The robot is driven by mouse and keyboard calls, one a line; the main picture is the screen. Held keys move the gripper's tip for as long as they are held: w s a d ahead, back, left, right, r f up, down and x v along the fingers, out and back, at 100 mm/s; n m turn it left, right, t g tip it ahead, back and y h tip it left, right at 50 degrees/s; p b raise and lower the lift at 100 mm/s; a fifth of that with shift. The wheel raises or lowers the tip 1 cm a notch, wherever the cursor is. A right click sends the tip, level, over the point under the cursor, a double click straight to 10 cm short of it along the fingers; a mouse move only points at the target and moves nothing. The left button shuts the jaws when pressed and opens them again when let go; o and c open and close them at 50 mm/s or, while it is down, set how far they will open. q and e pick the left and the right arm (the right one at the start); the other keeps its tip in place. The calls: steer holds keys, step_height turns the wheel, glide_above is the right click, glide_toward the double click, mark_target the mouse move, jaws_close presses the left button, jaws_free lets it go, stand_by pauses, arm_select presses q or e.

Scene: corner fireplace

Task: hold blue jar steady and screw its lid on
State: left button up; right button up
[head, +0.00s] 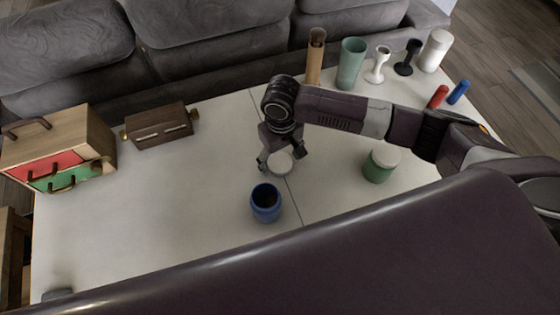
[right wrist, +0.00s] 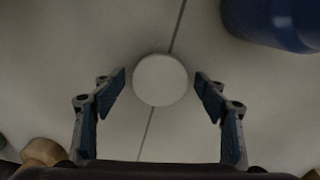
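The blue jar (head: 266,203) stands upright on the white table, with its dark open mouth facing up. It also shows in part at the top right of the right wrist view (right wrist: 272,22). A round white lid (head: 279,163) is on the table just behind the jar, apart from it. My right gripper (head: 281,162) points down over the lid. In the right wrist view, the lid (right wrist: 160,80) lies between the spread fingers (right wrist: 160,82), with a gap on each side. My left gripper is not in view.
A drawer box (head: 95,125) and a brown case (head: 158,130) are at the left. A brown tube (head: 315,58), green cup (head: 350,64) and several small items stand at the back right. The table's left middle is clear.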

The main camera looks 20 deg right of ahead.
mark_target(281, 163)
steer(key=c, duration=0.5)
steer(key=shift+c, duration=0.2)
step_height(281, 163, up, 20)
stand_by(0.4)
